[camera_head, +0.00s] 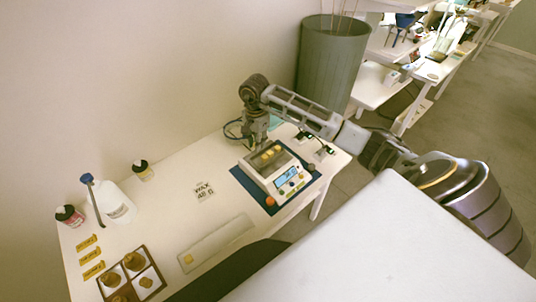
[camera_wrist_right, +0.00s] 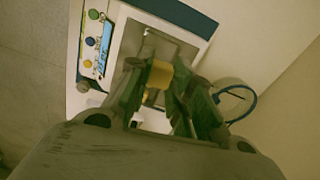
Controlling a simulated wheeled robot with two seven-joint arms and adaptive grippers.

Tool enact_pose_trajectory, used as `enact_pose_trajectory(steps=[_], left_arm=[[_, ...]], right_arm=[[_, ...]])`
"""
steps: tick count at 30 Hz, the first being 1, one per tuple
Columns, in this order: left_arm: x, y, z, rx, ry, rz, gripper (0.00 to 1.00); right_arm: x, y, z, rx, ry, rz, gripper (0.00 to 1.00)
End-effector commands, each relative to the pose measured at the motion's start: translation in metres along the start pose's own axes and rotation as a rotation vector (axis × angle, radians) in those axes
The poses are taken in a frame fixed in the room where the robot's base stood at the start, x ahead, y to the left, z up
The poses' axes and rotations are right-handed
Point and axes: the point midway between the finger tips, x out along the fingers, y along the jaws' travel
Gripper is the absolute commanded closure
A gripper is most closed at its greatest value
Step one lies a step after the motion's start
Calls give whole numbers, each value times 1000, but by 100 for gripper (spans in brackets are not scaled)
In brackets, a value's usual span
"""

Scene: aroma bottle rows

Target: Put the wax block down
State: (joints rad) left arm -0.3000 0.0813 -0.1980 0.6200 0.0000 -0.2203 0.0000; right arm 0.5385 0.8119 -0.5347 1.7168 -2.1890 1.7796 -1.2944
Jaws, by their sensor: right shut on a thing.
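My right gripper (camera_head: 261,141) points down over the back of the white scale (camera_head: 287,182). In the right wrist view, its fingers (camera_wrist_right: 161,88) are shut on a small yellow wax block (camera_wrist_right: 160,74). The block is over the scale's pan; I cannot tell whether it touches it. The scale has a lit blue display (camera_head: 288,176), also visible in the right wrist view (camera_wrist_right: 105,38). Yellow wax (camera_head: 268,153) shows on or above the pan in the head view, partly behind the fingers. My left gripper is not in view.
The scale stands on a blue mat (camera_head: 247,178). A card reading WAX 48 g (camera_head: 204,191) lies to its left. A divided brown tray (camera_head: 150,267) and white jug (camera_head: 117,206) are further left. Small vials stand right of the scale.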

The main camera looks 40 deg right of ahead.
Motion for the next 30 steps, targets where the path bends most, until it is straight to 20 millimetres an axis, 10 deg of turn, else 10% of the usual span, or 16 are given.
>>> enact_pose_trajectory(steps=[20, 30], left_arm=[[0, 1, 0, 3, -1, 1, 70], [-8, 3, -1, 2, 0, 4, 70]], right_arm=[[2, 0, 0, 90, 0, 1, 90], [35, 1, 1, 90, -3, 4, 90]])
